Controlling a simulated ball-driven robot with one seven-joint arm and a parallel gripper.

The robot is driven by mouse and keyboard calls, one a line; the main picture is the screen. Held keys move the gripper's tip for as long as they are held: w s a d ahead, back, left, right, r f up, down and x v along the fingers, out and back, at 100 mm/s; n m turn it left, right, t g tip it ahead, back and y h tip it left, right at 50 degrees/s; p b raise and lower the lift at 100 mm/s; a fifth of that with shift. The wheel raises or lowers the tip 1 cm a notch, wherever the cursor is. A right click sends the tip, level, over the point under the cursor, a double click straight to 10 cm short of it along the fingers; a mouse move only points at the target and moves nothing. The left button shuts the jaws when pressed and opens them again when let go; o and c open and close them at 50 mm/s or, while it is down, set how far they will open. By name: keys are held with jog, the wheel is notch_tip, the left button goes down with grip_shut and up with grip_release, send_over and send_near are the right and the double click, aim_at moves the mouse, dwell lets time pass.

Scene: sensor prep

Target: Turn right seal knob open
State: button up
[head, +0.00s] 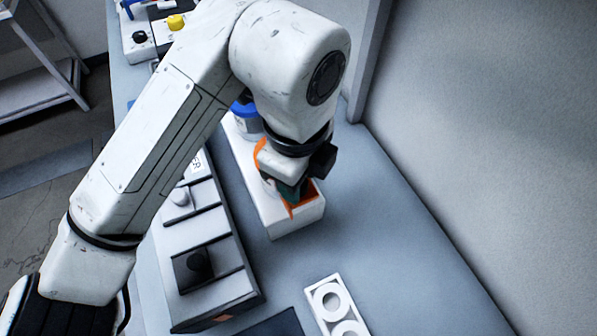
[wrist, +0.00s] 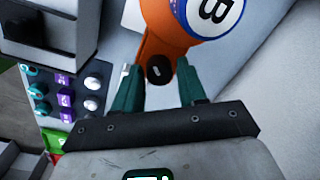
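A small dark knob (wrist: 158,72) sits on an orange part (wrist: 172,40) in the wrist view, below a round blue-rimmed lid (wrist: 215,10) marked B. My gripper (wrist: 159,66) has its two green fingers apart, one on each side of the knob, with visible gaps. I cannot tell how deep the fingers reach beside it. In the head view, my gripper (head: 287,190) is low at the near end of a white box (head: 290,222) with an orange part (head: 306,205). The knob is hidden there by my wrist. No writing shows which seal knob this is.
A grey panel unit (head: 232,280) with a dark knob (head: 197,262) and a pale knob (head: 180,197) stands left of the white box. A white holder with round openings (head: 318,285) lies in front. The bench (head: 390,215) to the right is clear up to the wall.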

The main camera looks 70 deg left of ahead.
jog(key=shift+o, duration=1.3)
notch_tip(320, 180, up, 11)
jog(key=shift+s+f, duration=0.15)
jog(key=shift+d, duration=0.1)
